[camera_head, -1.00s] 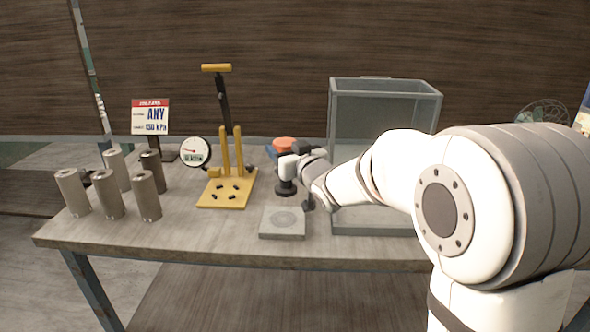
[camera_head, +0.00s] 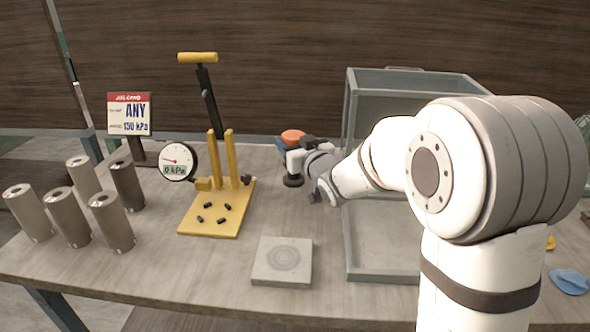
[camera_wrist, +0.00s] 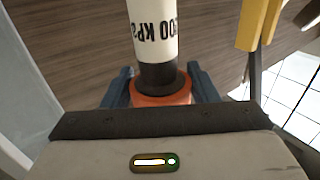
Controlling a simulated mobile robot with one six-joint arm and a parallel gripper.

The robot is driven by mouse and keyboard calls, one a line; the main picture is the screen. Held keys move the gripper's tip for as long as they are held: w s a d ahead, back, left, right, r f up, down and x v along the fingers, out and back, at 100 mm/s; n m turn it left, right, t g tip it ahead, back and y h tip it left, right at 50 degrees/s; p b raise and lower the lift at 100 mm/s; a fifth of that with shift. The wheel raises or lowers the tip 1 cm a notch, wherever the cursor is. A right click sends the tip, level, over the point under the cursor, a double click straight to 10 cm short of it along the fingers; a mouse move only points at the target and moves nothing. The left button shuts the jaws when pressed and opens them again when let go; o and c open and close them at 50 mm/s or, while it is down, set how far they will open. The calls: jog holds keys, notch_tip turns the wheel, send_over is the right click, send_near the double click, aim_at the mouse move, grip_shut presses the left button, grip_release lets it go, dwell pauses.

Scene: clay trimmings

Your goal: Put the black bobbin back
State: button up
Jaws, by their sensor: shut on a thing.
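I cannot tell whether this piece is the black bobbin. It looks upright, over the table right of the yellow pump stand; I cannot tell whether its base touches the table. Several metal cylinders stand at the left; the back right one (camera_head: 127,186) is darkest.
The yellow pump stand (camera_head: 190,226) has small black pegs on its base. A gauge (camera_head: 178,161) reads 0 kPa. A sign (camera_head: 129,114) stands behind. A grey square plate (camera_head: 262,272) lies in front of my gripper. A glass-walled case (camera_head: 352,240) is close on the right.

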jog(key=shift+s+f+b, duration=0.1)
jog(key=shift+f+b, duration=0.2)
jog(key=shift+f, duration=2.3)
jog(key=shift+f, duration=0.1)
jog(key=shift+f, duration=0.1)
jog(key=o, duration=1.2)
jog(key=shift+r, duration=0.25)
jog(key=v, duration=0.7)
jog(key=shift+s+d, duration=0.1)
jog(key=shift+s, duration=0.1)
